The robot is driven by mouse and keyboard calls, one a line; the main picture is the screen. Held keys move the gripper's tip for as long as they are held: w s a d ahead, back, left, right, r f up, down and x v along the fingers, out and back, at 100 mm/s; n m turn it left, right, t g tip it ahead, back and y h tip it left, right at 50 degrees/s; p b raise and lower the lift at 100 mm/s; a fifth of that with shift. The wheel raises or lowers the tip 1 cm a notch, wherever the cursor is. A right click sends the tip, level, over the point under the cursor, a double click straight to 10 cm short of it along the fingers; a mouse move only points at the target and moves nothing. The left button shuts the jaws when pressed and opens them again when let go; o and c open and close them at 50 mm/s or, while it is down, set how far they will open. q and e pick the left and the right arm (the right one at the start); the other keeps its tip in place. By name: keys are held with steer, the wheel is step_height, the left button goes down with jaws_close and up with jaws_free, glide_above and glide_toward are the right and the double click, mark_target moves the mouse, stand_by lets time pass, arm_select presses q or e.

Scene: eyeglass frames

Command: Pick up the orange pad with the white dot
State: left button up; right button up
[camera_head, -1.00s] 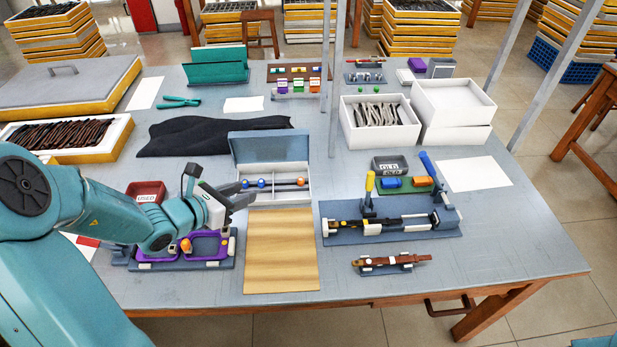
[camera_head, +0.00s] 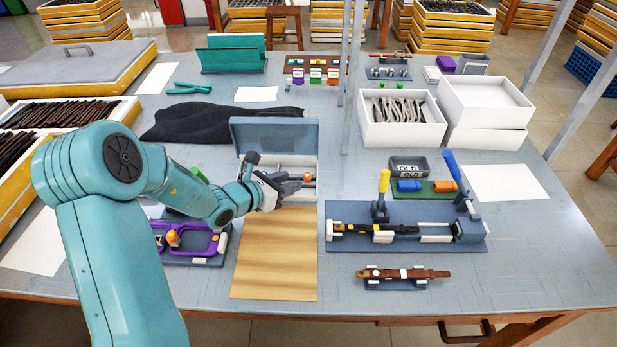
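A small orange piece (camera_head: 307,177) sits in the right compartment of the open grey-lidded box (camera_head: 275,136); it is too small to show a white dot. My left gripper (camera_head: 294,182) is over the front of this box, just left of the orange piece, its dark fingers apart with nothing visible between them. The gripper hides much of the left compartment, where blue pieces were. My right gripper is not in view.
A wooden board (camera_head: 274,254) lies in front of the box. To its right are a blue-grey fixture (camera_head: 345,240) with yellow-handled and blue-handled levers, and a brown temple piece (camera_head: 390,274) on a small stand. A black cloth (camera_head: 205,122) lies behind my arm.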

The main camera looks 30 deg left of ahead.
mark_target(307, 175)
arm_select(q)
steer(key=x, duration=0.6)
steer(key=shift+s, duration=0.1)
jaws_close()
